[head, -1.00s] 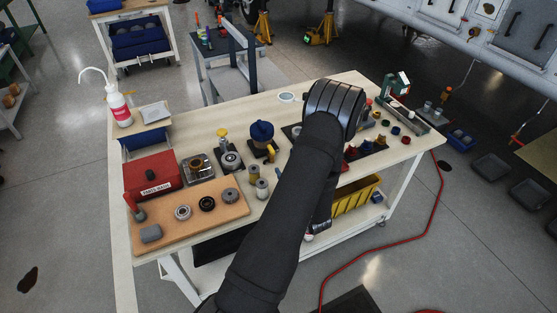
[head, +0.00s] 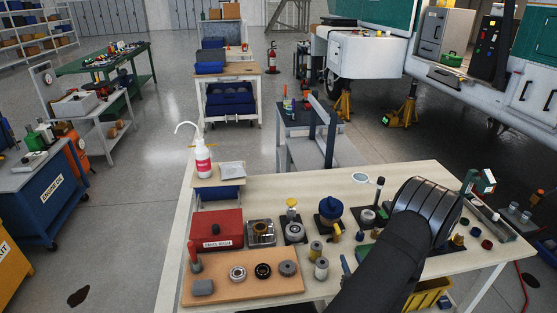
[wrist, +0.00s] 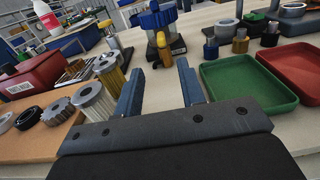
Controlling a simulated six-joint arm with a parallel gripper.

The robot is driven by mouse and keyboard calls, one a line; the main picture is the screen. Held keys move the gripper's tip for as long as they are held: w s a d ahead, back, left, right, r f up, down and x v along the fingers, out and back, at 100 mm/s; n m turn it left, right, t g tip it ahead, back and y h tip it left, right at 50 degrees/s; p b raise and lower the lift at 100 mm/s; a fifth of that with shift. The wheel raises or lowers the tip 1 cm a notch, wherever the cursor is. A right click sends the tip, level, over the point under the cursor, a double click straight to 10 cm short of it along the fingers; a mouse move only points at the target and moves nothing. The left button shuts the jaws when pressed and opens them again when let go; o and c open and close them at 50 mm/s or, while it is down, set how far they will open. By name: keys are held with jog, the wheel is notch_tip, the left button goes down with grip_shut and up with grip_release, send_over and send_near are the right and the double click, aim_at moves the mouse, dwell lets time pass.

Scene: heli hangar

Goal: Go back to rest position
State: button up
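My gripper (wrist: 160,68) shows in the wrist view with its two blue-grey fingers spread apart and nothing between them. It is over the pale workbench (wrist: 154,115), facing a blue-topped part (wrist: 153,18) on a dark base. In the head view my dark arm reaches up over the right part of the workbench (head: 330,180) and mostly hides the gripper. The blue-topped part (head: 331,207) stands left of my arm there.
In the wrist view, metal cylinders (wrist: 95,98) stand left of the fingers. A green tray (wrist: 245,84) and a red tray (wrist: 290,72) lie to the right. In the head view, a red box (head: 215,229), a wooden board (head: 215,293) and a white bottle (head: 202,158) are on the left.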

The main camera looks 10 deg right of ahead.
aim_at(338, 227)
jog(key=w, duration=1.5)
jog(key=shift+w+d, duration=0.1)
jog(key=shift+w, duration=0.05)
jog(key=s, duration=1.7)
jog(key=shift+s, duration=0.1)
jog(key=w, duration=1.7)
jog(key=shift+w, duration=0.2)
jog(key=shift+s+n+g+y, duration=0.1)
jog(key=shift+n+g+y, duration=0.25)
jog(key=shift+n+y, duration=1.15)
jog(key=shift+s+n+g+y, duration=0.1)
jog(key=shift+n+g+y, duration=0.5)
jog(key=shift+y, duration=1.5)
jog(key=shift+t, duration=0.25)
jog(key=v, duration=1.6)
jog(key=shift+s+d, duration=0.15)
jog(key=shift+s, duration=0.2)
jog(key=shift+s+r+n, duration=0.15)
jog(key=shift+s+n, duration=0.1)
jog(key=shift+n, duration=0.15)
jog(key=shift+w+a+r+n+g+y, duration=0.35)
jog(key=shift+r+n+g, duration=0.1)
jog(key=shift+n, duration=0.25)
jog(key=shift+w+a+r+n+g+y, duration=0.25)
jog(key=shift+a+r+n+g, duration=0.15)
jog(key=shift+n, duration=0.3)
